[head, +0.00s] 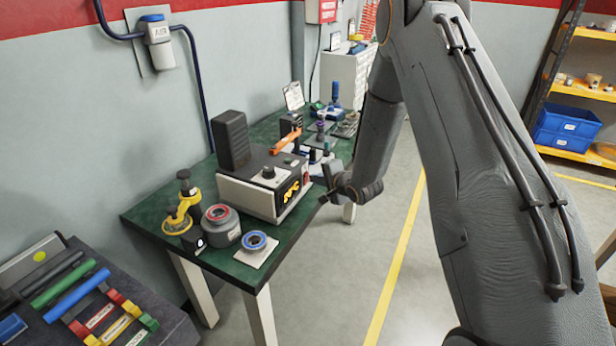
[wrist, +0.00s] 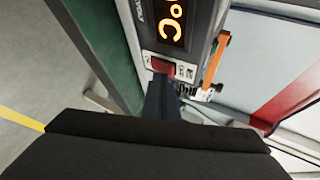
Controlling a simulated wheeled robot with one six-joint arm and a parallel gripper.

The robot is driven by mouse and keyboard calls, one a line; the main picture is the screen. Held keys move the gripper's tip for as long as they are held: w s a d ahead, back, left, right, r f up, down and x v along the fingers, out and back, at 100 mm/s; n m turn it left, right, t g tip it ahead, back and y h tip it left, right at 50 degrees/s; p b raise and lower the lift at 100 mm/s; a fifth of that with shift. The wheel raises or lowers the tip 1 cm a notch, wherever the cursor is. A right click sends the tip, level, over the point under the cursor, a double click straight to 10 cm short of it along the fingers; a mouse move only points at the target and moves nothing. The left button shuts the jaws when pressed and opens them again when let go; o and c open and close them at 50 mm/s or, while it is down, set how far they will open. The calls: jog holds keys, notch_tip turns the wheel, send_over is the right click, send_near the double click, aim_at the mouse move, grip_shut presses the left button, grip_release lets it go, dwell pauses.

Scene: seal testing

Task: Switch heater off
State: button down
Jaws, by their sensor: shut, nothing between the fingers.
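The heater (head: 262,186) is a grey and black box with a knob on top and a lit orange display, standing on the green-topped bench. In the wrist view its front panel (wrist: 178,42) shows a lit orange "°C" readout with a red rocker switch (wrist: 163,67) below it. My gripper (head: 325,199) is at the heater's front right side, by the bench edge. In the wrist view the dark shut fingers (wrist: 160,92) point at the panel, with their tips just below the red switch. I cannot tell whether they touch it. Nothing shows between the fingers.
On the bench (head: 150,220), a grey pot with a red ring (head: 221,225), a blue ring on a pale plate (head: 255,242) and a yellow clamp device (head: 182,212) stand left of the heater. An orange-handled part (wrist: 217,60) is beside it. The floor in front is clear.

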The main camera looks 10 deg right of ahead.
jog(key=shift+w+a, duration=0.1)
dwell(0.6)
jog(key=shift+s+d, duration=0.45)
jog(key=shift+d, duration=0.15)
jog(key=s+d, duration=0.1)
jog(key=s+d+p, duration=0.1)
jog(key=s+d, duration=0.1)
jog(key=d, duration=0.1)
jog(key=shift+f, duration=0.35)
